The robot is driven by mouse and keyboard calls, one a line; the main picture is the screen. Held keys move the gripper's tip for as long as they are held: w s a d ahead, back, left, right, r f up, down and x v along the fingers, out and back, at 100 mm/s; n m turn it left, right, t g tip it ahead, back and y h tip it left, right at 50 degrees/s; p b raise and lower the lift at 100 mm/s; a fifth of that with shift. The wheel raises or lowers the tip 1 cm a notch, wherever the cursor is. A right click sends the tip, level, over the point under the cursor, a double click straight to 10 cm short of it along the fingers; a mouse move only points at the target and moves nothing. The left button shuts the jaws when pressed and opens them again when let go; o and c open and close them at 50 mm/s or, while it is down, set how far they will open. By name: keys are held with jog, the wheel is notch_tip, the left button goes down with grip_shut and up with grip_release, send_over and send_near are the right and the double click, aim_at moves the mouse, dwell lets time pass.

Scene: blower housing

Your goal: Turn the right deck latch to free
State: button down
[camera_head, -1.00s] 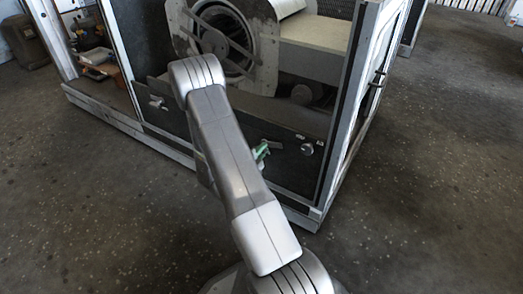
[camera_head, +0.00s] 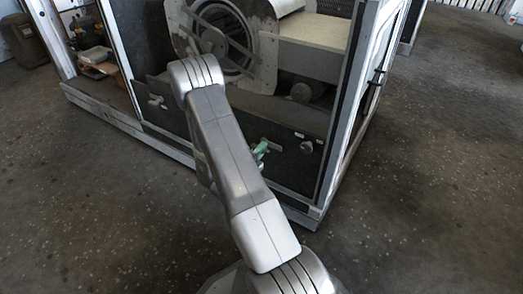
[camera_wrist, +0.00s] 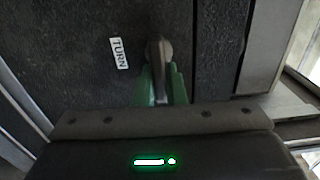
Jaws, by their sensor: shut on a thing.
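My gripper (camera_wrist: 160,86) has green fingers and is shut on a grey latch handle (camera_wrist: 158,55) in the wrist view. The handle stands out from a dark panel, to the right of a white label reading TURN (camera_wrist: 119,53). In the head view the green fingers (camera_head: 260,150) show just right of my arm, at the dark lower panel (camera_head: 285,168); the held handle is mostly hidden there. Another latch (camera_head: 156,102) is on the panel at the left.
The blower housing's round opening (camera_head: 228,35) is above the panel. A light frame post (camera_head: 340,110) stands close at the right, with a dark handle (camera_head: 377,77) on the side. Open concrete floor (camera_head: 440,170) lies right of the cabinet. Several items sit on a shelf at the far left.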

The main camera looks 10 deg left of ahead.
jog(key=c, duration=1.5)
grip_release()
jog(key=shift+s, duration=0.1)
jog(key=p+v, duration=0.3)
jog(key=v, duration=1)
jog(key=shift+s, duration=0.3)
jog(key=b+x, duration=0.3)
jog(key=x, duration=1)
jog(key=shift+w, duration=0.4)
